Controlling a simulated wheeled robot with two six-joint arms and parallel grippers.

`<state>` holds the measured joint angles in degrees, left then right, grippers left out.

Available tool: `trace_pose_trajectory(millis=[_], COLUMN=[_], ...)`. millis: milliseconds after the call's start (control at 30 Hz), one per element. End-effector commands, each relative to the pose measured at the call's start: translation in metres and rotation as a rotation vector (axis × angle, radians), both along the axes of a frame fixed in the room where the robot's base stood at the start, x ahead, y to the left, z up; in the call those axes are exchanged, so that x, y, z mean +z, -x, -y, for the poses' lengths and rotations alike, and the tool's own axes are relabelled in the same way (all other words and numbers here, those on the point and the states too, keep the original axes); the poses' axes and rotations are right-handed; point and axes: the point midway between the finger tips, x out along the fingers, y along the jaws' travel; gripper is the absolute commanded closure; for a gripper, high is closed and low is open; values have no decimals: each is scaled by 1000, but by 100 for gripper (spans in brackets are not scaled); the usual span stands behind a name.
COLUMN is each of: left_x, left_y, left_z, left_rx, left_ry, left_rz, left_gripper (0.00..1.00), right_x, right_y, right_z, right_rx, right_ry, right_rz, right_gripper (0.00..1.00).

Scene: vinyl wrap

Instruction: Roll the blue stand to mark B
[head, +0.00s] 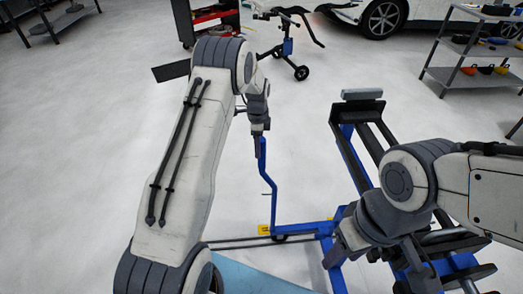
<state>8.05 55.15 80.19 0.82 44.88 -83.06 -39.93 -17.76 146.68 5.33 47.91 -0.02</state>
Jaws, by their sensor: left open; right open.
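The blue stand (346,150) fills the right of the head view. It has a blue frame, long black bars, a grey block at its far end and a low blue base with yellow labels. A thin blue upright bar (268,185) rises at its left side. My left gripper (260,128) is open at the top of this bar; I cannot tell whether they touch. My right gripper (345,254) is low over the stand's near part, open, its fingers hard to make out against the frame. My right arm hides part of the stand. I see no mark B.
A smaller wheeled stand with blue parts (288,47) is at the back. A red tool cart (212,14), a shelf (460,50) and a car wheel (384,18) are also there. A light-blue surface (250,277) lies at the bottom. The pale floor is clear between.

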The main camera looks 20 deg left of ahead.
Motion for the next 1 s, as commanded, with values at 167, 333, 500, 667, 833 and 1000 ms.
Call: trace_pose_trajectory(millis=[167,333,500,667,833,1000], left_x=[38,66,80,81,81,82], left_y=[-1,0,1,1,1,1], left_z=[1,1,2,2,2,4], left_rx=[-1,-1,-1,-1,-1,1], left_ry=[-1,-1,-1,-1,-1,-1], left_rz=[4,2,-2,-3,-2,-2], left_gripper=[31,31,31,31,31,31], right_x=[-4,-6,-6,-6,-6,-6], right_y=[0,0,0,0,0,0], right_z=[0,0,0,0,0,0], right_rx=[0,0,0,0,0,0], right_ry=[0,0,0,0,0,0], right_rz=[0,0,0,0,0,0], right_gripper=[50,50,50,50,50,50])
